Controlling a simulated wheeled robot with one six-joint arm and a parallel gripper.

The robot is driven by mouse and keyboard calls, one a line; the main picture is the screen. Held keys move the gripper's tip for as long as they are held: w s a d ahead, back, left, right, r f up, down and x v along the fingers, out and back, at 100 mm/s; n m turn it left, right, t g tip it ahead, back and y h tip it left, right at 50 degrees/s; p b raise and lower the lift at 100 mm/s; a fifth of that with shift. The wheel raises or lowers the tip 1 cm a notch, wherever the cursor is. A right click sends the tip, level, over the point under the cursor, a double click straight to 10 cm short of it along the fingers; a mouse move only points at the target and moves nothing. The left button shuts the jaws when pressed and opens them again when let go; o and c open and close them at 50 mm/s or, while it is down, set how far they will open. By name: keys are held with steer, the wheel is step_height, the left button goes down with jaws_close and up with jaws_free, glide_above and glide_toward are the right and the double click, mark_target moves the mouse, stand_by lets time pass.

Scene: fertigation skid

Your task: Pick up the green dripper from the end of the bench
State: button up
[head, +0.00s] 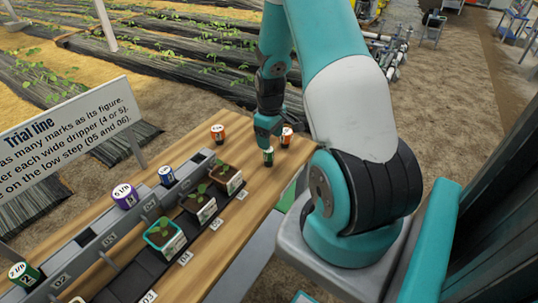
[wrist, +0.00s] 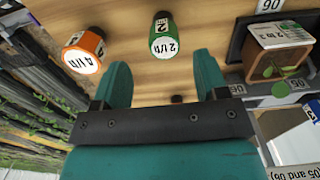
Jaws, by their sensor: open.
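The green dripper (head: 268,157) stands at the far end of the wooden bench, just under my gripper (head: 267,128) in the head view. In the wrist view the green dripper (wrist: 163,37), with a white top reading "2 l/h", lies beyond and between my two fingertips (wrist: 162,72). My gripper is open and nothing is between its fingers. Another green dripper (head: 24,273) sits on the grey rail at the lower left.
Two orange drippers, one left (head: 217,134) and one right (head: 286,136), stand near the green one; one orange dripper (wrist: 84,52) shows in the wrist view. Purple (head: 126,195) and blue (head: 167,175) drippers sit on the rail. Potted seedlings (head: 226,178) line the bench (head: 235,225).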

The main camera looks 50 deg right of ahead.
mark_target(269, 154)
steer(key=shift+w+a+f+p, duration=0.15)
steer(key=shift+f+p, duration=0.25)
steer(key=shift+f, duration=1.4)
steer(key=shift+a+f+p, duration=0.1)
steer(key=shift+f+p, duration=0.3)
steer(key=shift+f, duration=1.35)
steer(key=shift+c, duration=0.2)
steer(key=c, duration=1)
